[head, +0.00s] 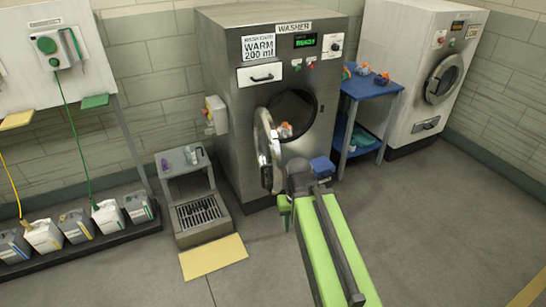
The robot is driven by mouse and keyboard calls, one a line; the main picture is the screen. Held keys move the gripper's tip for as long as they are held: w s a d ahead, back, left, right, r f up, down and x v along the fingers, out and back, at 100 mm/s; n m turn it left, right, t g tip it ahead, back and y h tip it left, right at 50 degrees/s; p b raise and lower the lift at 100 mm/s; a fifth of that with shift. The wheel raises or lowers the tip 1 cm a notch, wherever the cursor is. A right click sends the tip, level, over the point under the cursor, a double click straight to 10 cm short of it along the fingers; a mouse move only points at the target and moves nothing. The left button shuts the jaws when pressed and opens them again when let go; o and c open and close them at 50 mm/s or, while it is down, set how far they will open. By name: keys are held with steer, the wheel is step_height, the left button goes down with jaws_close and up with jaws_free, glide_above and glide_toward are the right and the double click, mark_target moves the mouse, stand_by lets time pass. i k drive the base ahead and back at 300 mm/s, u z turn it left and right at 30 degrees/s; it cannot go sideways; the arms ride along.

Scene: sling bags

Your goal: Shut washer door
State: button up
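The steel washer (232,110) stands against the back wall with a sign reading WASHER and a green-lit display. Its round door (267,150) is swung open, standing out edge-on at the left of the dark drum opening (294,108). A small orange and white item (285,130) shows at the lower part of the opening, beside the door. My green arm reaches up from the bottom to just in front of the washer. My gripper (297,167) is at its far end, right of the door's lower part; its fingers are too small and covered to read.
At left are a small grey stand (184,160) with a drain grate, a yellow mat (213,257) and several jugs (75,226). Floor at right is clear.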

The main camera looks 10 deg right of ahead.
mark_target(271, 180)
steer(key=u, duration=0.15)
steer(key=i, duration=0.9)
steer(key=z, duration=0.25)
steer(key=k, duration=0.55)
steer(key=u, duration=2.15)
steer(key=i, duration=0.3)
steer(key=u, duration=0.25)
steer(key=k, duration=0.75)
steer(key=z, duration=0.35)
steer(key=i, duration=0.3)
steer(key=u, duration=0.25)
